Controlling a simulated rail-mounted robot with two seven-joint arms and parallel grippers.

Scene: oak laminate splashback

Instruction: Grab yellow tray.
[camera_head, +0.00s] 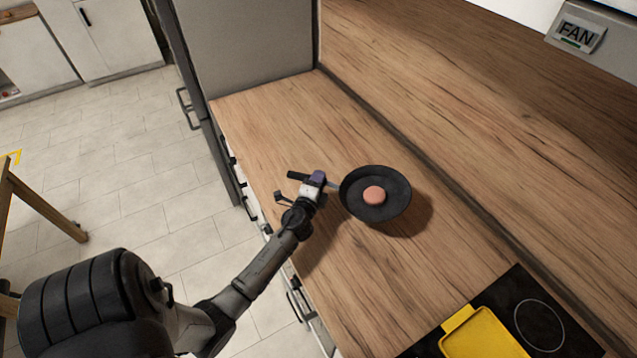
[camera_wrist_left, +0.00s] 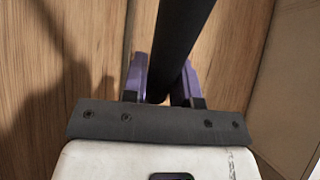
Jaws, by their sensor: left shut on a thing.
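The yellow tray (camera_head: 482,336) is at the bottom right of the head view, over the dark cooktop and partly cut off by the picture edge. My left gripper (camera_head: 317,180) is shut on the handle of a black frying pan (camera_head: 357,208), well up the counter from the tray. In the left wrist view the dark pan handle (camera_wrist_left: 178,45) runs between the purple fingers. A round pinkish-brown patty (camera_head: 374,195) lies in the pan. The pan seems to be held above the counter, with its shadow beside it. My right gripper is not in view.
The wooden counter (camera_head: 400,280) is clear between the pan and the cooktop (camera_head: 515,300). A wood splashback (camera_head: 470,110) runs along its back. A tall grey cabinet (camera_head: 250,45) stands at the far end. Drawer handles line the front.

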